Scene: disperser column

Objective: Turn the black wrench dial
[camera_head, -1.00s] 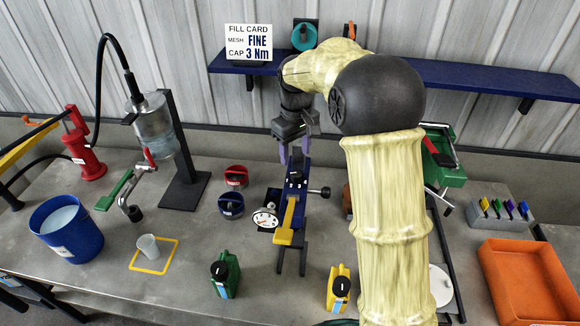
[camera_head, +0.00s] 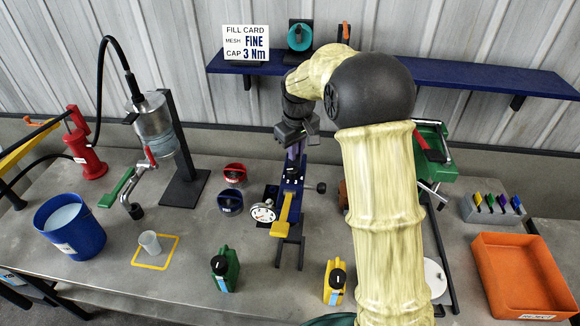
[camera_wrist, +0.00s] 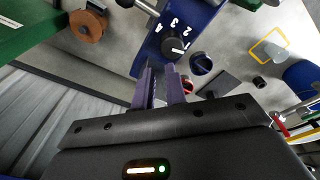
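The black dial (camera_wrist: 173,45) is a round knob with a white pointer line on the blue wrench body (camera_wrist: 194,28), beside white numbers 1 to 4. The pointer is on the side by the 1. In the head view the blue wrench body (camera_head: 289,190) stands mid-table with a yellow lever (camera_head: 285,210); the dial is too small there to make out. My gripper (camera_wrist: 161,72) has two purple fingers with a narrow empty gap. The fingertips are near the dial, pointing at the blue body and apart from the dial. In the head view my gripper (camera_head: 295,152) is just behind the wrench's far end.
A round gauge (camera_head: 263,212) and a side knob (camera_head: 321,188) flank the wrench. Red (camera_head: 235,173) and blue (camera_head: 230,202) round pieces lie left. Green (camera_head: 224,270) and yellow (camera_head: 335,283) bottles stand in front. A blue shelf (camera_head: 450,73) runs behind.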

